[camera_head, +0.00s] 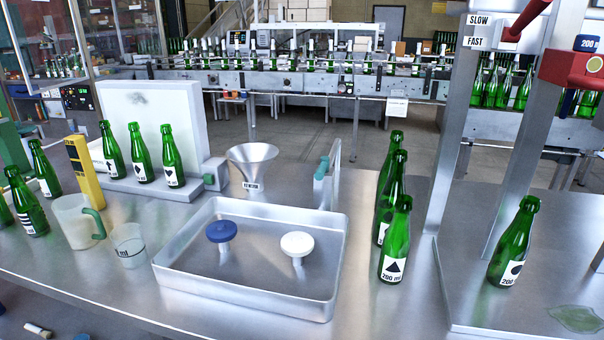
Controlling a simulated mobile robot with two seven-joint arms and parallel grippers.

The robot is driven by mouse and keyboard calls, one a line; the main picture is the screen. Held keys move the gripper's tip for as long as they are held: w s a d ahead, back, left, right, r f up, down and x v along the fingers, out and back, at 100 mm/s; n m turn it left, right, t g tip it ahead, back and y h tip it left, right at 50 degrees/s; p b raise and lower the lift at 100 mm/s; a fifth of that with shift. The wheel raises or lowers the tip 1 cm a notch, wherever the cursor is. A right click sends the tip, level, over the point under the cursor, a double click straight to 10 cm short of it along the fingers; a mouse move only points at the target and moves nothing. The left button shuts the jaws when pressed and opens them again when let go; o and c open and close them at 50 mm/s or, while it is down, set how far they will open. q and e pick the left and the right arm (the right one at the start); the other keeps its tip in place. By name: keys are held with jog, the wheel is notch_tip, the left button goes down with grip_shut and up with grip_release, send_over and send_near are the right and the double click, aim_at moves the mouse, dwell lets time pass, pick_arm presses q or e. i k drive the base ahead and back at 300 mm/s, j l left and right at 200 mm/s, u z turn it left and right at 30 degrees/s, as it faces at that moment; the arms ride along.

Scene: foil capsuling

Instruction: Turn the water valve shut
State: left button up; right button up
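I cannot tell for sure which part is the water valve. A metal post with a green lever-like piece (322,168) stands at the back right corner of the metal tray (335,262). Two round-topped knobs on pale stems stand in the tray, one blue (221,231) and one white (297,244). A small grey block with a green part (213,173) sits at the right end of the bottle stand. No running water can be made out. Neither of my grippers is in view.
Green bottles stand left (30,207), on the back stand (141,153) and right of the tray (396,242). A funnel (252,163), a jug (74,222) and a beaker (129,246) stand around the tray. A metal frame (455,130) rises at the right.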

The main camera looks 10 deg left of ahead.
aim_at(323, 167)
jog(key=j, duration=1.3)
jog(key=k+z, duration=0.05)
